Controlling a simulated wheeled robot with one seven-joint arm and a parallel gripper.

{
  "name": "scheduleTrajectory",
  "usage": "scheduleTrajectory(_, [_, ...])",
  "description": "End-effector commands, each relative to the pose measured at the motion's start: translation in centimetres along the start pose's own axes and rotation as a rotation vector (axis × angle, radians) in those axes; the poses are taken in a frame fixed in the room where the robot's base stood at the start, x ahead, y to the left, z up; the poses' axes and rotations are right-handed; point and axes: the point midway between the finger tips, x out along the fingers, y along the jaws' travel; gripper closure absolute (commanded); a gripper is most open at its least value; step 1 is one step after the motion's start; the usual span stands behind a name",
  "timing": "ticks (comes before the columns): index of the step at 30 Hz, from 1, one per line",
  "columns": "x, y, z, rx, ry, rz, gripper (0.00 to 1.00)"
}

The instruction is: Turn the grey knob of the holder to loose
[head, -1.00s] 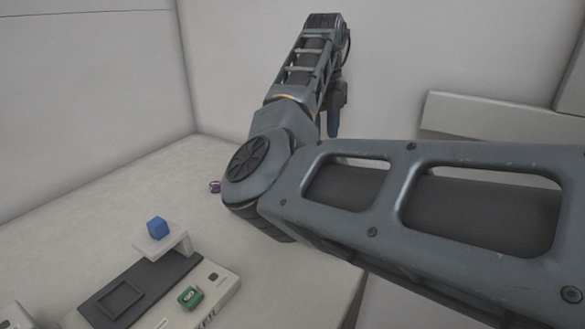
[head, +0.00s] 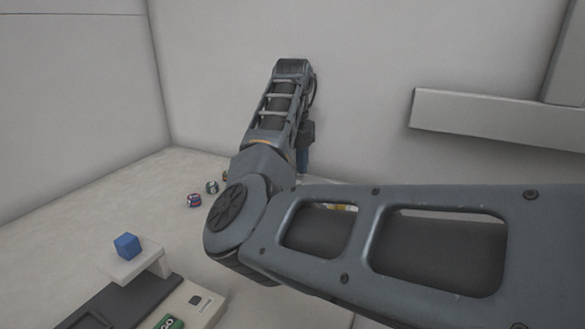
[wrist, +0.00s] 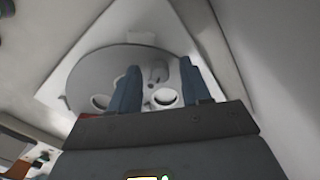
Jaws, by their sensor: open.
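In the wrist view my gripper (wrist: 163,88) shows two blue fingers standing apart, with nothing held between them. Beyond the fingers is a large grey disc (wrist: 90,75) on a pale plate, with round white cup-like parts (wrist: 165,97) near its lower edge. A small grey rounded part (wrist: 157,72) shows between the fingertips; I cannot tell whether it is the holder's knob. The fingers look apart from it. In the head view my gripper (head: 303,160) hangs at the end of my arm, mostly hidden. No holder or knob can be made out there.
Small round items (head: 194,200) lie on the pale table (head: 60,235) near the wall. A grey ledge (head: 490,122) is at right.

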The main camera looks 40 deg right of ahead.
Motion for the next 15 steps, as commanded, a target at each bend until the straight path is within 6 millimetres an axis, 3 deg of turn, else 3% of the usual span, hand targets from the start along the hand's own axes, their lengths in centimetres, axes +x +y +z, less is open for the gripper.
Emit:
scheduleTrajectory(8, [0.16,0.02,0.01,-0.001,0.000,0.000,0.53])
scheduleTrajectory(15, [0.16,0.02,0.01,-0.001,0.000,0.000,0.76])
